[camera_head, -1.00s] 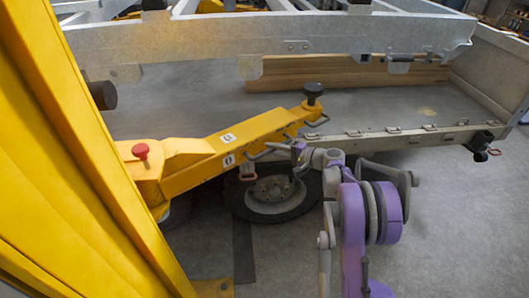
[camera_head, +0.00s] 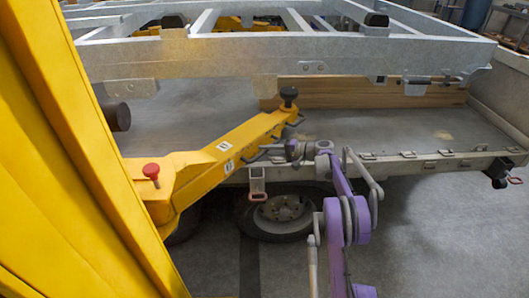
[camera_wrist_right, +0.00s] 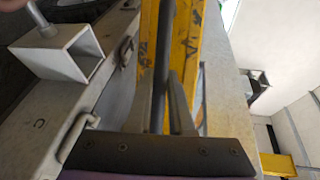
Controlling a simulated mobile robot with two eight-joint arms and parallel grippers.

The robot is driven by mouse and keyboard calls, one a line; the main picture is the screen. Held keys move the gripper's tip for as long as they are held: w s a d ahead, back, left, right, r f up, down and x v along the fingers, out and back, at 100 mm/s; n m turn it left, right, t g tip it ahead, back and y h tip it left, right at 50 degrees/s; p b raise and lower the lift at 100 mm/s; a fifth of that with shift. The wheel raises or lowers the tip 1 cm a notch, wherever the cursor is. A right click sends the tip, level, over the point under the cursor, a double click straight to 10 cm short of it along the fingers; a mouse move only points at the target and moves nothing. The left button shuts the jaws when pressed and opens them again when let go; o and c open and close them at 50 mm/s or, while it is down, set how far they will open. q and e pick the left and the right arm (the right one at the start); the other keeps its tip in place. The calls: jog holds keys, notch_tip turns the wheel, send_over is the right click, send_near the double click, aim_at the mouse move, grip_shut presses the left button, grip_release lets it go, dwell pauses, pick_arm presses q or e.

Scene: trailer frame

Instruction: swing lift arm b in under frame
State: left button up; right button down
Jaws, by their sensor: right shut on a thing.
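The yellow lift arm (camera_head: 232,148) reaches from the yellow post (camera_head: 92,150) at the left toward the upper right. Its labels are too small to read. The round black pad (camera_head: 289,95) at its tip shows over the trailer bed, lower in the picture than the galvanized frame's near beam (camera_head: 225,57). I cannot tell whether the pad is beneath the beam. My right gripper (camera_head: 283,151) is at the lift arm's near side by its tip, shut on the dark handle bar. In the right wrist view the bar (camera_wrist_right: 166,50) runs between the fingers, before the yellow arm.
The trailer's low bed (camera_head: 385,135) with a metal side edge and latches lies behind. A wheel (camera_head: 282,212) and a small bracket (camera_head: 257,183) sit below the lift arm. A red knob (camera_head: 151,172) tops the lift arm's base. Grey floor at the right is open.

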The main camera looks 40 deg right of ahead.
jog(key=c, duration=0.8)
grip_release()
jog(key=shift+s, duration=0.1)
jog(key=v, duration=1)
jog(key=shift+s+d+p, duration=0.25)
jog(key=shift+s+p, duration=0.05)
jog(key=shift+p, duration=0.05)
